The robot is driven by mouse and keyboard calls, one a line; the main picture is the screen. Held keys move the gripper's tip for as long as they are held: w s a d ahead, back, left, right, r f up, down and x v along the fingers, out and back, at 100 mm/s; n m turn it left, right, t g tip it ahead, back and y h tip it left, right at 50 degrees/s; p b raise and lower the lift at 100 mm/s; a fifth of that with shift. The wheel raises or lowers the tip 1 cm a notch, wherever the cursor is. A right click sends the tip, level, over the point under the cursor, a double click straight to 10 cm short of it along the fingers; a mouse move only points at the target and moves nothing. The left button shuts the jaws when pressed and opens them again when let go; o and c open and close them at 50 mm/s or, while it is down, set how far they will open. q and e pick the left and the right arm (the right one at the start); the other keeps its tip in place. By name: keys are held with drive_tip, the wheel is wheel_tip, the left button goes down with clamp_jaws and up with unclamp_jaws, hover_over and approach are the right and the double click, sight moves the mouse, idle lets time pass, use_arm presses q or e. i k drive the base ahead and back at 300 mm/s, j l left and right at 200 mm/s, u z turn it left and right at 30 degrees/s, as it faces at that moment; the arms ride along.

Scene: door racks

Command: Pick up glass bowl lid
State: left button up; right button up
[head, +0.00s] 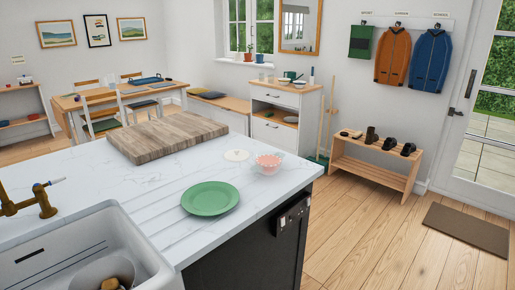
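A pale, flat round disc (236,155) lies on the white marble counter (160,210), behind and left of a small pink bowl (268,164). It may be the glass bowl lid, but it is too small and faint to be sure. The pink bowl stands upright near the counter's right edge, apart from or just beside the disc. Neither of my grippers shows in the head view.
A green plate (209,198) lies in front of the bowl, and a thick wooden board (167,136) lies behind left. A white sink (120,238) and brass faucet (38,203) occupy the near left. Open wooden floor (370,235) lies right of the counter.

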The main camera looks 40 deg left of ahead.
sight(237, 156)
drive_tip(key=i+z, duration=0.1)
drive_tip(key=i, duration=0.9)
drive_tip(key=i+j+z, duration=0.1)
drive_tip(key=i, duration=0.9)
drive_tip(key=i+l+u, duration=0.1)
drive_tip(key=i+u, duration=0.4)
drive_tip(key=i+l+u, duration=0.1)
drive_tip(key=u, duration=0.35)
drive_tip(key=l+u, duration=0.6)
drive_tip(key=u, duration=0.3)
drive_tip(key=l+u, duration=0.25)
drive_tip(key=u, duration=0.15)
drive_tip(key=l+u, duration=0.2)
drive_tip(key=u, duration=0.25)
